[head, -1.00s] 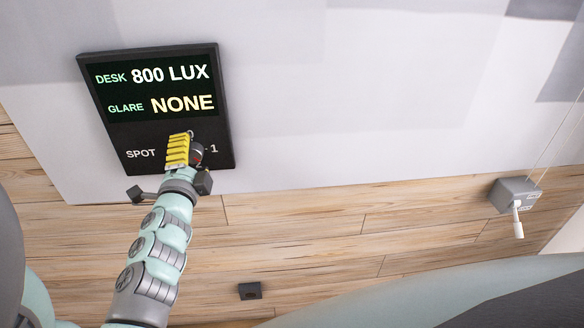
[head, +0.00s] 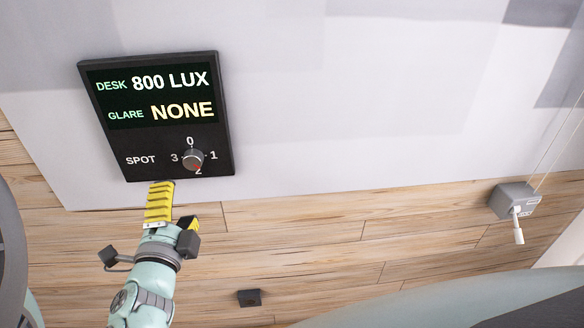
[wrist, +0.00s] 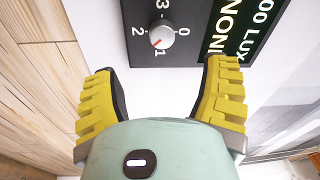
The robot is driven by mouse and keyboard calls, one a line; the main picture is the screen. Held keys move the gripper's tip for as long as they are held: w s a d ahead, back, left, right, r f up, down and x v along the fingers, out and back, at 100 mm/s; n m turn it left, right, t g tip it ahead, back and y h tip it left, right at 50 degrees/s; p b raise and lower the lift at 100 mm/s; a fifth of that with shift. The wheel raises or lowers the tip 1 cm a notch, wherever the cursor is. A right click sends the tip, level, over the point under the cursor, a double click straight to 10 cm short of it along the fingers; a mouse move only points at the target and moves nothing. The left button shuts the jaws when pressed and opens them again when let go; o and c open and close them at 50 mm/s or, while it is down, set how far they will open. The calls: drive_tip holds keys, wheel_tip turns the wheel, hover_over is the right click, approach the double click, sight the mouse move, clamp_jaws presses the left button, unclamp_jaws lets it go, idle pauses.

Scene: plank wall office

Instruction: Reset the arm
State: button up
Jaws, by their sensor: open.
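My gripper (head: 176,204) is open and empty, its yellow ridged fingers below the lower edge of the black panel (head: 226,140) in the head view. In the wrist view the two fingers of my gripper (wrist: 163,70) are spread wide, with the panel's round knob (wrist: 160,35) beyond the gap between them. The grey knob (head: 192,159) is uncovered in the head view, apart from the fingers. Its red mark points to the lower right there, between 1 and 2. The screen (head: 160,95) reads DESK 800 LUX and GLARE NONE.
A grey box with a white lever (head: 514,200) is on the right, with thin cords rising from it. A small dark fitting (head: 249,298) is on the plank wall (head: 310,240). The pale surface right of the panel is clear.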

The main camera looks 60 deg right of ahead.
drive_tip(key=shift+s+a, duration=0.2)
drive_tip(key=shift+a, duration=0.05)
idle(0.4)
